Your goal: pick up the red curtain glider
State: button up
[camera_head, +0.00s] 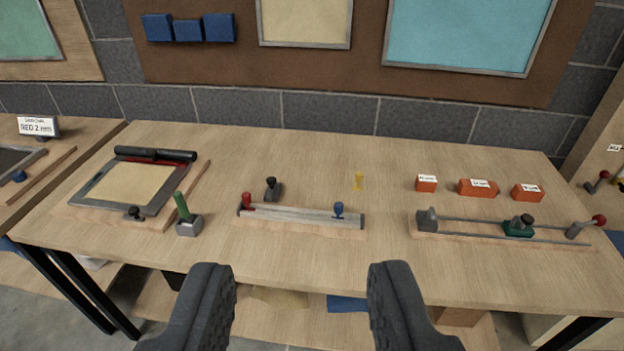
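A small red knob-shaped piece (246,200) sits at the left end of a low pale rail on a wooden base (300,216), in the middle of the workbench. It looks like the red curtain glider. A similar blue piece (338,210) sits near the rail's right end. My gripper (302,280) is open and empty, its two dark fingers wide apart at the bottom of the view. It is on the near side of the rail, below it in the picture, and apart from the red piece. Nothing covers the red piece.
A framed screen (85,192), a green-handled block (186,220) and a dark knob (272,188) stand left of or behind the rail. The bench front is clear.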

aim_at(247, 198)
jog(key=u, duration=0.2)
jog(key=i, duration=1.15)
jog(key=u, duration=0.65)
